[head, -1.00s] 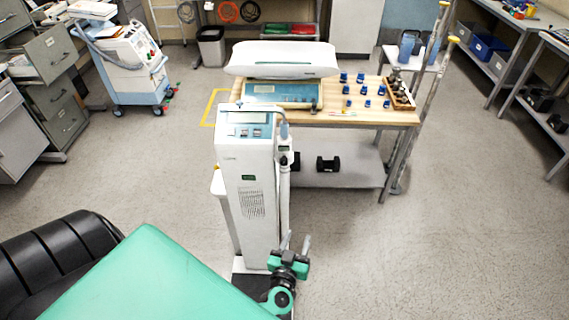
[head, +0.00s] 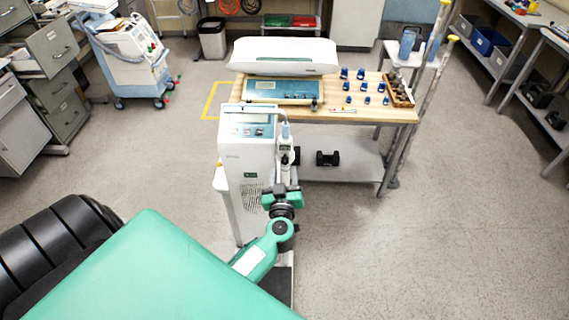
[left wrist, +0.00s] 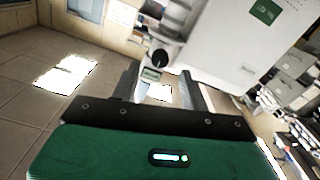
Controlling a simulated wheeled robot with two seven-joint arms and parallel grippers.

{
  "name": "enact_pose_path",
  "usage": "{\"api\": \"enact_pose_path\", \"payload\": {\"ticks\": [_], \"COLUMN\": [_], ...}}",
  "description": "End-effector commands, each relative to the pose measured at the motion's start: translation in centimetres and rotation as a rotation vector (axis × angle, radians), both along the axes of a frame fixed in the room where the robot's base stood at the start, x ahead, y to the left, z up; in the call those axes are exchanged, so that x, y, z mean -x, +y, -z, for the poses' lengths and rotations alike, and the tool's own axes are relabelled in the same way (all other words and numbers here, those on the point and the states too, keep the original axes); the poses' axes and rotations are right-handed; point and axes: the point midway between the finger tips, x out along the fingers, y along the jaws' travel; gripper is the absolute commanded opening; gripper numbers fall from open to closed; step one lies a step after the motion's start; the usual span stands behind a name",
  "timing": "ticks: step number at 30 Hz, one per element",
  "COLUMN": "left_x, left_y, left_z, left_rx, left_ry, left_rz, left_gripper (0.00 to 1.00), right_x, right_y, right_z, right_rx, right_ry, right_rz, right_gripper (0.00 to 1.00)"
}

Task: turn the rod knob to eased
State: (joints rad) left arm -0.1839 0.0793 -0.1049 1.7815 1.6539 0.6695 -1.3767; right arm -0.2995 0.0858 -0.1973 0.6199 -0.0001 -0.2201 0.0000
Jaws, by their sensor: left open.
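A white upright device (head: 247,165) with a display on top stands in the middle of the head view. A pale rod assembly (head: 285,140) runs down its right side. In the left wrist view, a small dark round knob (left wrist: 160,58) on a pale fitting shows just beyond and between my fingertips, with no visible contact. My left gripper (head: 282,188) is open in front of the lower rod. Its two dark fingers also show in the left wrist view (left wrist: 160,78), with nothing between them. The knob's setting is too small to read. My right gripper is out of view.
A wooden-topped table (head: 350,115) behind the device holds a white baby scale (head: 283,57), several blue knobs and a wooden rack (head: 399,92). A dark block (head: 327,158) lies on its lower shelf. The floor (head: 430,230) to the right is clear.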

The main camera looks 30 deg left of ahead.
Motion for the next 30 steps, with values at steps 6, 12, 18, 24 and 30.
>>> {"api": "enact_pose_path", "payload": {"ticks": [6, 12, 18, 24, 30], "left_x": [-2.6, -3.4, -3.4, -3.4, -3.4], "left_y": [1.6, 2.1, 2.1, 2.1, 2.1], "left_z": [-0.1, 0.0, 0.0, 0.0, 0.0], "left_rx": [-0.001, -0.001, -0.001, -0.001, 0.001], "left_ry": [0.0, 0.001, 0.0, 0.0, -0.001], "left_rz": [0.001, 0.0, 0.001, 0.001, 0.0], "left_gripper": [0.45, 0.45, 0.45, 0.14, 0.0], "right_x": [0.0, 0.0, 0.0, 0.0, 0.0], "right_y": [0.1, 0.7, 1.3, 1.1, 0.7], "right_z": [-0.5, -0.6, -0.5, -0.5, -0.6], "right_rx": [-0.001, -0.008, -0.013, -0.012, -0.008], "right_ry": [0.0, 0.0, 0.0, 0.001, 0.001], "right_rz": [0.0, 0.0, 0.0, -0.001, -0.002], "right_gripper": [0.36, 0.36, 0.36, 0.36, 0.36]}}
